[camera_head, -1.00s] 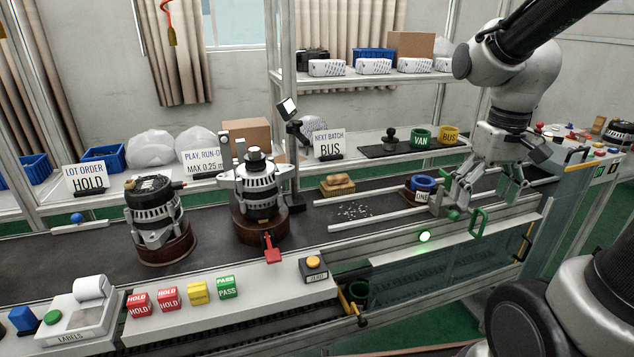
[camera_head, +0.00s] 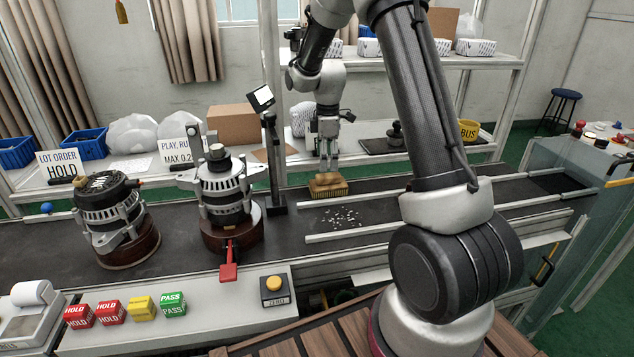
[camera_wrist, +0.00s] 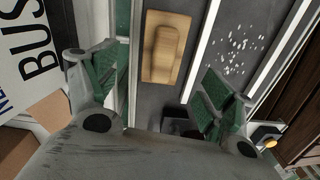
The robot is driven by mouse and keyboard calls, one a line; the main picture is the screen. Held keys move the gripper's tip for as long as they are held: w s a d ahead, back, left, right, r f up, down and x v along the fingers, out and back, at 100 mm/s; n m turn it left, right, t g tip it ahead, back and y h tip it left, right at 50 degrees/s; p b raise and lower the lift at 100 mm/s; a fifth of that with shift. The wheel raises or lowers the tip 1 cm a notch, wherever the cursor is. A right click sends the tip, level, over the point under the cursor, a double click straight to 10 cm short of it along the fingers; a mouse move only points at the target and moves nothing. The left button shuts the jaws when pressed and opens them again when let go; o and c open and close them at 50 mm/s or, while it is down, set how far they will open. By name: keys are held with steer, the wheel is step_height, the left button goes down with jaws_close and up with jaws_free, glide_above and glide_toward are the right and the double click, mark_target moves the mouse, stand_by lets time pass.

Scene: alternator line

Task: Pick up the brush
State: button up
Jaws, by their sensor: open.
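The brush (camera_head: 328,186) is a tan wooden block with a rounded grip on top and bristles below. In the wrist view the brush (camera_wrist: 166,48) shows from above, between and beyond the two fingers. My gripper (camera_head: 327,162) points down just above the brush in the head view. Its green-padded fingers stand apart in the wrist view (camera_wrist: 160,85), with nothing between their pads. I cannot tell from the head view whether the fingertips touch the brush.
White bits (camera_head: 343,217) lie on the belt beside light rails (camera_head: 350,233). Two alternators (camera_head: 224,190) on round bases stand to the left. A thin post (camera_head: 274,165) with a small screen stands close left of the brush. My arm hides part of the belt at right.

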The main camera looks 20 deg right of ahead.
mark_target(328, 174)
steer(key=shift+n, duration=0.7)
steer(key=shift+f, duration=0.3)
steer(key=f, duration=0.7)
steer(key=shift+s+d+f, duration=0.1)
steer(key=shift+s, duration=0.15)
steer(key=c, duration=1.2)
